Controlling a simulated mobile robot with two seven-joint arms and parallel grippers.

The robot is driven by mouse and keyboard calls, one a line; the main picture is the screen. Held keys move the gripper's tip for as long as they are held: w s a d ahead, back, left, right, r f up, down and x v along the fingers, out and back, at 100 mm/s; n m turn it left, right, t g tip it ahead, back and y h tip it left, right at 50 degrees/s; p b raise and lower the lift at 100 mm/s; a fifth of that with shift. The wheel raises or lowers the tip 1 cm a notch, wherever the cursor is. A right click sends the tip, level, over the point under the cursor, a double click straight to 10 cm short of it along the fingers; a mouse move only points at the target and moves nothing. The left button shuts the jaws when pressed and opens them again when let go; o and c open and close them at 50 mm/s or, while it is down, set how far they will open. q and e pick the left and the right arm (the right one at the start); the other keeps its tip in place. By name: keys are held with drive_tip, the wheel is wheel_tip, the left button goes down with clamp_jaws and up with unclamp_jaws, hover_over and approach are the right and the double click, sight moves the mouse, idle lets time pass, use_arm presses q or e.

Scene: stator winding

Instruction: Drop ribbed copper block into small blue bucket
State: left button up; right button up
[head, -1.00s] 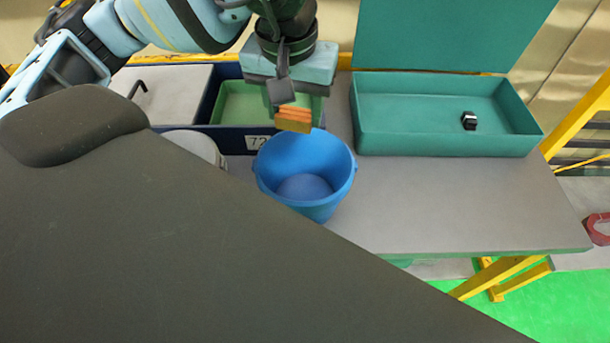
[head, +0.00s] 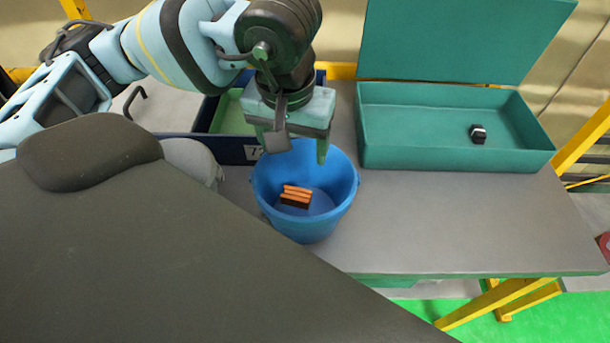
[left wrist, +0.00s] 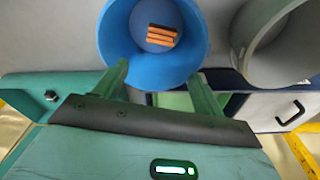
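The ribbed copper block (head: 296,196) lies inside the small blue bucket (head: 270,212), on its bottom. In the left wrist view the block (left wrist: 161,36) also shows inside the bucket (left wrist: 118,38), with orange ribs and dark gaps. My left gripper (head: 298,158) is above the back of the bucket, pointing down. Its fingers are spread with nothing between them, and they show apart in the left wrist view (left wrist: 160,85). My right gripper is in neither view.
A teal open box (head: 420,152) with a small black object (head: 478,134) stands on the grey table (head: 450,215) at the back right. A dark blue tray (head: 232,150) and a grey bucket (left wrist: 266,70) are left of the blue bucket in the head view. The table's right front is clear.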

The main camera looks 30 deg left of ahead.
use_arm(q)
drive_tip(key=shift+o, duration=0.4)
wheel_tip(320, 180, up, 8)
drive_tip(key=shift+s, duration=0.45)
drive_tip(key=shift+d+f, duration=0.15)
idle(0.4)
